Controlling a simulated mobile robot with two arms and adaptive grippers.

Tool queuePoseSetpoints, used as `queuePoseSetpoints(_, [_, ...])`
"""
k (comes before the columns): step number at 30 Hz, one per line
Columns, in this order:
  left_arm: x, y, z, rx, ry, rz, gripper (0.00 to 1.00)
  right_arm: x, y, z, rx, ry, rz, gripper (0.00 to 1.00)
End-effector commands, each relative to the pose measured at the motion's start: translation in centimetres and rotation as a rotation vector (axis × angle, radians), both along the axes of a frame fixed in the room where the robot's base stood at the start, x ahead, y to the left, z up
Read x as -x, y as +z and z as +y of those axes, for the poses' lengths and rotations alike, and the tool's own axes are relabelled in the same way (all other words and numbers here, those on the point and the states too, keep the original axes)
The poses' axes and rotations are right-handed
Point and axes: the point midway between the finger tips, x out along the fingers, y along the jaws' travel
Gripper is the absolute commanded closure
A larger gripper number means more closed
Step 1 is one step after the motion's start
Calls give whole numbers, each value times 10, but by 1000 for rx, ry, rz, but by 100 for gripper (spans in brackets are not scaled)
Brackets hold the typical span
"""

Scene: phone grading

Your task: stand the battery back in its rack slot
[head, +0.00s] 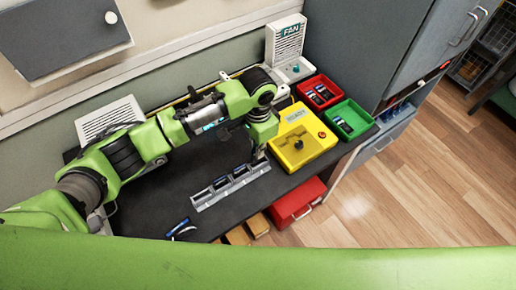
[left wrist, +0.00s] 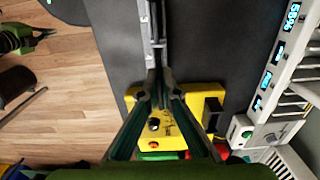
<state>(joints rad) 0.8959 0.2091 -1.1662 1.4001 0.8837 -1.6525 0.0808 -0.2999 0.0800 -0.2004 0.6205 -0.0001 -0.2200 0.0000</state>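The grey rack (head: 215,196) lies on the dark bench, with dark batteries (head: 222,183) standing in some of its slots. The rack also shows at the top of the left wrist view (left wrist: 153,25). My left gripper (head: 260,154) is over the rack's right end, beside the yellow tester (head: 303,150). In the left wrist view its fingertips (left wrist: 158,76) are nearly together on a thin dark battery (left wrist: 160,92), seen edge-on. I cannot tell whether the battery touches the slot. My right gripper (left wrist: 40,40) shows at upper left, over the floor, empty with fingers apart.
A red tray (head: 309,103) and a green tray (head: 364,118) with phones stand right of the tester. A fan unit (head: 290,45) stands behind. A blue item (head: 182,228) lies near the bench's front edge. A red drawer (head: 297,200) is below. Bench left of the rack is mostly clear.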

Motion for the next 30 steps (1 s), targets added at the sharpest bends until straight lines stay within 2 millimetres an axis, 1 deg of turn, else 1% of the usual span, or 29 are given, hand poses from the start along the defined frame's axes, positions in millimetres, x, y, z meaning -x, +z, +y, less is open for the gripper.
queuePoseSetpoints(11, [0, -2, 0, 0, 0, 0, 100, 0, -1, 0, 0, 0, 0, 100])
queuePoseSetpoints(30, [0, -21, 0, 1, 0, 1, 100, 0, -6, 0, 0, -1, 0, 100])
